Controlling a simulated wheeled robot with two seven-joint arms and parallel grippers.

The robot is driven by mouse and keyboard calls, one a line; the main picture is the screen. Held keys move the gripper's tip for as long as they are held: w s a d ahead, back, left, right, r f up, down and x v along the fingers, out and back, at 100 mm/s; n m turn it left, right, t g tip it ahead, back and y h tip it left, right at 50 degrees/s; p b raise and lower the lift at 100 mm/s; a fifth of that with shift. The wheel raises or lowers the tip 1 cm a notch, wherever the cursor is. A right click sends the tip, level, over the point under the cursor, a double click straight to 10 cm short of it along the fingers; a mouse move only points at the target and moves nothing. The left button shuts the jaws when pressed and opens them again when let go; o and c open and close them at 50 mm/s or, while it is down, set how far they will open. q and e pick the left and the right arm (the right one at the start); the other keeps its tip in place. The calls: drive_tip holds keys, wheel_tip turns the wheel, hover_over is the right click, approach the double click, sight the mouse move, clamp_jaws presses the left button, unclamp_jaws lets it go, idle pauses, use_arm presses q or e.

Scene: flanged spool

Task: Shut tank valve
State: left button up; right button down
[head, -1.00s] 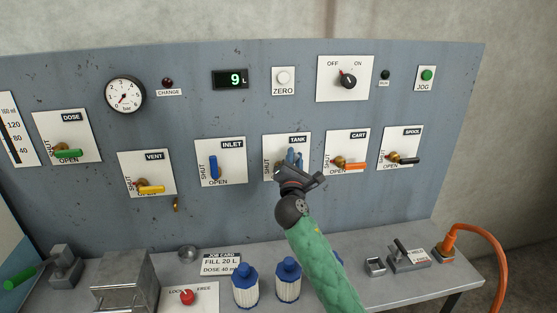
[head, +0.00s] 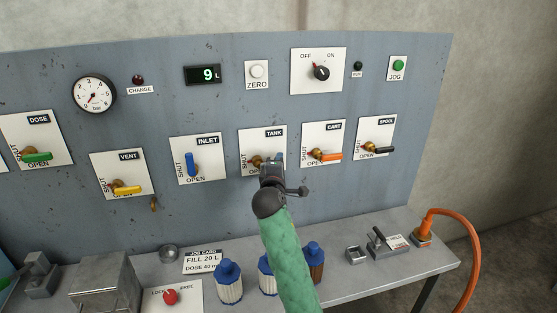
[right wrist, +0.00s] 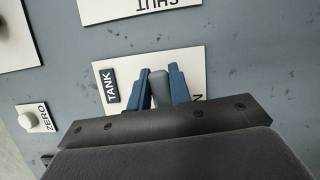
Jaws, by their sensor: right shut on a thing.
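The tank valve (head: 257,162) is on a white plate labelled TANK (head: 263,135), in the middle of the grey panel. Its brass hub shows left of my right gripper (head: 271,161). The gripper covers most of the handle and the lower lettering of the plate. In the right wrist view, the two blue fingers of my right gripper (right wrist: 163,88) are closed around a grey handle (right wrist: 159,88). The TANK label (right wrist: 110,86) shows beside them. My left gripper is out of view.
The inlet valve (head: 190,165) with a blue handle is on the left; the cart valve (head: 323,156) with an orange handle is close on the right. The display (head: 203,75) reads 9 L. Bottles (head: 229,283) stand on the bench below, near my arm.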

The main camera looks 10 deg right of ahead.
drive_tip(key=shift+f+m, duration=0.3)
drive_tip(key=shift+m, duration=0.2)
drive_tip(key=c, duration=1.5)
unclamp_jaws()
drive_tip(key=shift+o, duration=1.1)
drive_tip(key=shift+w, duration=0.1)
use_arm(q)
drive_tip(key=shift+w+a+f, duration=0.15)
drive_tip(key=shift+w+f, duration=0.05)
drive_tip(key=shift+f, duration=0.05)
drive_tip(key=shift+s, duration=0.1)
